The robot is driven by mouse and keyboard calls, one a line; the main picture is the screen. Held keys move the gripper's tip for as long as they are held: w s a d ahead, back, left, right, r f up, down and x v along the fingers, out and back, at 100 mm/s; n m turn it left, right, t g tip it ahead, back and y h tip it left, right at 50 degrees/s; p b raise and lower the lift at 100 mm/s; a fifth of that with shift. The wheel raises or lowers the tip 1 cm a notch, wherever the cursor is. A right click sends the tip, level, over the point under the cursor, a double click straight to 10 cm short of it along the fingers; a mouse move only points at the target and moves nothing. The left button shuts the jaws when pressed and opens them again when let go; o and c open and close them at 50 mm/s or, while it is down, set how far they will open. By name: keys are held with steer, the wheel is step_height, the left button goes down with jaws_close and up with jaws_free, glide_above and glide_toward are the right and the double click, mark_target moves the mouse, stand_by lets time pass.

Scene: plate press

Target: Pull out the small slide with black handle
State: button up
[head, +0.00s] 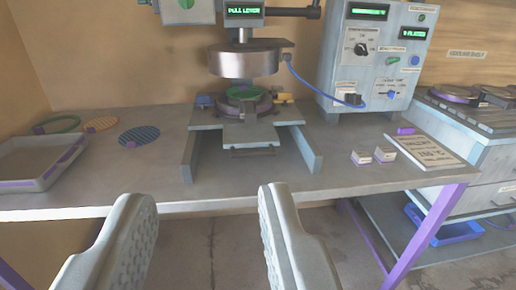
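The small slide (249,133) is a grey plate on the press, under the round metal press head (244,60). Its thin black handle (254,153) is at the front edge, facing me, between two grey side rails. A green disc (243,92) lies on the round purple-rimmed base behind the slide. My gripper (200,206) is open and empty in the foreground, in front of the table's edge. Its two fingers are wide apart, and the handle shows beyond them, slightly right of the gap's middle. Nothing hides the handle.
A grey tray (72,150) and flat coloured discs (139,135) lie on the table's left. The control box (372,55), two small white blocks (384,154) and an instruction sheet (425,150) are on the right. The table front between my gripper and the press is clear.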

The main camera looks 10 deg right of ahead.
mark_target(254, 156)
steer(key=w+d+f+n, duration=0.3)
steer(key=w+f+n, duration=0.6)
steer(key=w+f, duration=0.45)
steer(key=w+d+f+n, duration=0.3)
steer(key=w+f+n, duration=0.6)
steer(key=w+f, duration=0.4)
steer(key=shift+t, duration=0.3)
steer(key=w, duration=1.2)
steer(key=w+r, duration=0.1)
steer(key=w, duration=0.5)
steer(key=shift+r, duration=0.1)
jaws_close()
